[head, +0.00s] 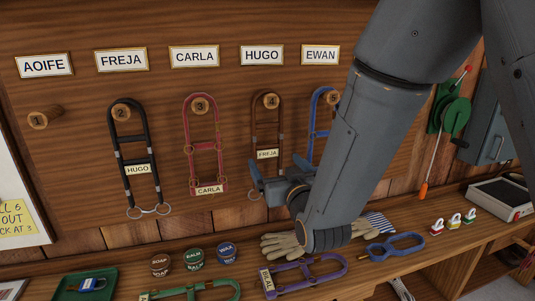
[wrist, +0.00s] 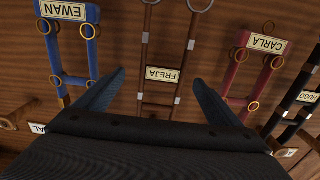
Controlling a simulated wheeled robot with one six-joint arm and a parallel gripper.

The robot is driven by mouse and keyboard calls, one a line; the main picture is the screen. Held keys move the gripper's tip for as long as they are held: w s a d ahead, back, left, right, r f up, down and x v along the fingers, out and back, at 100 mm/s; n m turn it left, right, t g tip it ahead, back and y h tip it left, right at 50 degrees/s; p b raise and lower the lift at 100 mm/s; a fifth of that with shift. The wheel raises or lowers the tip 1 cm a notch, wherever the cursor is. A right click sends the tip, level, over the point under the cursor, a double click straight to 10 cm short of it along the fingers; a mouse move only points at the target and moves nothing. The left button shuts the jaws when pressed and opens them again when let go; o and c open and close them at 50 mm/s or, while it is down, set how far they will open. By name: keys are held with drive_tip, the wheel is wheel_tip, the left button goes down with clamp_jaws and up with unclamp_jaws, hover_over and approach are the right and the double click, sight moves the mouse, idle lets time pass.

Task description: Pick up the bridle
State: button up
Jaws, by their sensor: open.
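Several bridles hang on numbered pegs. The brown bridle (head: 254,128), tagged FREJA, hangs on peg 4 below the HUGO plate; my gripper hides part of its lower end. It also shows in the wrist view (wrist: 144,50), upside down, its tag between my fingertips. My gripper (head: 275,172) is open and empty in front of it; touching or apart, I cannot tell. The black bridle (head: 114,135), tagged HUGO, is on peg 2; the red bridle (head: 186,125), tagged CARLA, on peg 3; the blue bridle (head: 315,115) on peg 5, its EWAN tag (wrist: 68,10) in the wrist view.
Peg 1 (head: 38,121) under the AOIFE plate is bare. On the bench lie a purple bridle (head: 328,276), a green bridle (head: 195,289), gloves (head: 282,246), tins (head: 194,258), a green tray (head: 68,294) and small padlocks (head: 454,219). A green lever device (head: 450,112) is on the right wall.

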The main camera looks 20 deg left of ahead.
sight(268, 154)
drive_tip(key=shift+a+p+x, duration=0.2)
drive_tip(key=shift+p+x, duration=1.15)
drive_tip(key=shift+x, duration=2.05)
drive_tip(key=shift+s, duration=0.1)
drive_tip(key=c, duration=1.6)
drive_tip(key=shift+r, duration=0.1)
